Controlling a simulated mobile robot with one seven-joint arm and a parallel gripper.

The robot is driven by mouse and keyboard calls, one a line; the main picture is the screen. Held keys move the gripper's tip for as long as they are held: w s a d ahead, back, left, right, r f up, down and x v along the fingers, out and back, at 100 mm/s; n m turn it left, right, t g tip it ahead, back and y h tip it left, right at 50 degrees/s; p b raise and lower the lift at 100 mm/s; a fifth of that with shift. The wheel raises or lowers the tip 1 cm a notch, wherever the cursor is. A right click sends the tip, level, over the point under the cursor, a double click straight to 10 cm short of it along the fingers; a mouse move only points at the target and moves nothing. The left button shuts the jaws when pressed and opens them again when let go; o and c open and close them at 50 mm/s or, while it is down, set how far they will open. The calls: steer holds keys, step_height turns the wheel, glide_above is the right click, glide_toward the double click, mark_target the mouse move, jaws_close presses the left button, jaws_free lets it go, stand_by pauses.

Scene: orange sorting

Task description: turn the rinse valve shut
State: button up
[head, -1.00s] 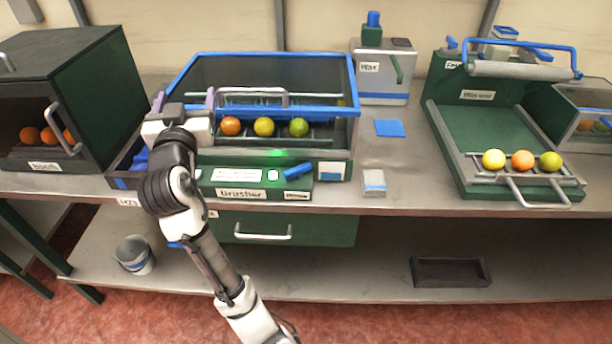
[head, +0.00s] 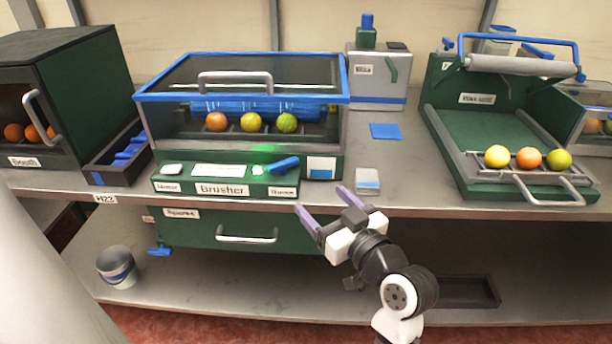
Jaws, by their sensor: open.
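The rinse valve is a blue lever (head: 283,165) on the right of the green brusher's front panel, above a small label (head: 282,191) that looks like "Rinse". The lever slants up to the right. The brusher (head: 222,189) has a clear lid with a blue rim and grey handle, and the lid looks down. Inside lie an orange fruit (head: 216,122), a yellow one (head: 252,122) and a green-yellow one (head: 287,122). My gripper (head: 321,200) is open and empty, in front of the bench edge, below and right of the lever and apart from it.
A green light (head: 265,150) glows on the brusher. A small white-and-blue block (head: 367,181) stands on the bench near my gripper. A blue pad (head: 385,131) lies behind it. The waxer (head: 475,130) with fruit stands right; the booth (head: 75,110) stands left.

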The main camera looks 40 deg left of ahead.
mark_target(282, 165)
steer(key=p+x, duration=0.2)
steer(key=x, duration=1.1)
steer(key=shift+a, duration=0.35)
steer(key=c, duration=0.7)
steer(key=shift+p, duration=0.35)
steer(key=shift+m+t, duration=0.3)
steer(key=shift+t, duration=0.1)
steer(key=m+t+h+p, duration=0.2)
steer(key=t, duration=0.1)
steer(key=m+t+h+p, duration=0.1)
steer(key=shift+s+a+r+p, duration=0.15)
steer(key=shift+s+a+p, duration=0.1)
steer(key=shift+s+p, duration=0.15)
steer(key=shift+s+a+f+m+t+h, duration=0.1)
steer(key=shift+a+m+t+h, duration=0.05)
steer(key=shift+m+t+h, duration=0.75)
steer(key=shift+a+f+m+t+h, duration=0.1)
steer(key=shift+m+t+h, duration=0.65)
steer(key=shift+h, duration=0.55)
